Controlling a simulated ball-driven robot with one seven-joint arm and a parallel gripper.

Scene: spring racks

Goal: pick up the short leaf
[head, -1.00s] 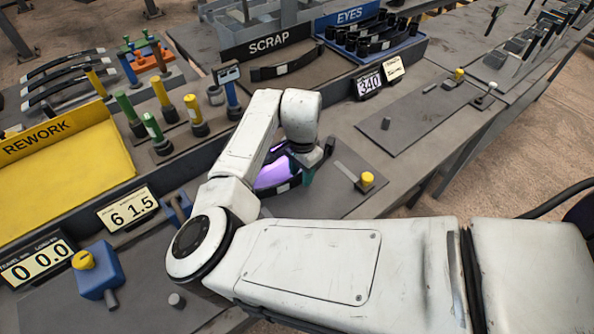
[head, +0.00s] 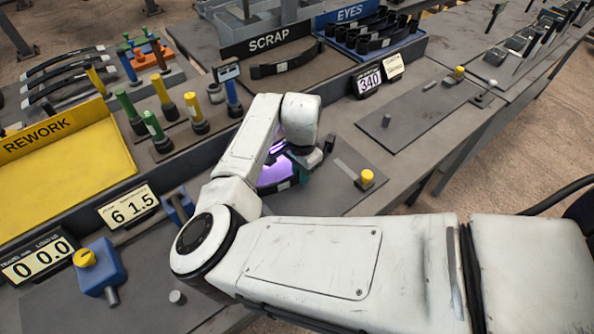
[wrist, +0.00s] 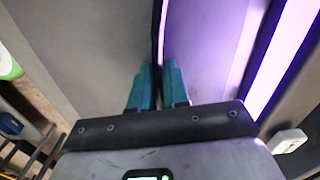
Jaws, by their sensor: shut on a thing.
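The short leaf shows in the wrist view as a thin dark strip (wrist: 158,28), seen nearly edge-on beside the purple light. My gripper (wrist: 158,86) has its two teal fingers close on either side of this strip, shut on it. In the head view a dark leaf (head: 278,187) lies along the near edge of the purple-lit plate (head: 274,173). My gripper (head: 303,177) is at its right end there, mostly hidden by my wrist. I cannot tell whether the leaf is clear of the surface.
A yellow-knobbed post (head: 366,179) stands just right of my gripper. Several upright coloured tools (head: 196,113) stand to the left, by the yellow REWORK tray (head: 60,190). Another dark leaf (head: 287,63) lies by the SCRAP sign (head: 268,39). The grey plate (head: 415,112) at right is mostly bare.

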